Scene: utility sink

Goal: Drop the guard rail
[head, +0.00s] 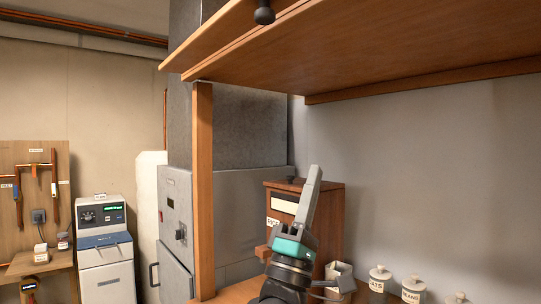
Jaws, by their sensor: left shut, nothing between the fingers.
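My left gripper (314,173) rises from the bottom centre, with a teal band at its base and grey fingers pointing up. The fingers are together and empty. It is below the wooden shelf (400,55) and apart from it in the picture. A wooden strip runs along the shelf's front edge (235,35), with a dark round knob (264,13) near the top of the view. I cannot tell for sure whether this strip is the guard rail. My right gripper is not in view.
A wooden post (203,190) holds up the shelf's left end. A wooden box (330,215) stands behind my left gripper. Several white lidded jars (411,288) stand at lower right. A grey cabinet (235,125) and a white machine (104,250) are to the left.

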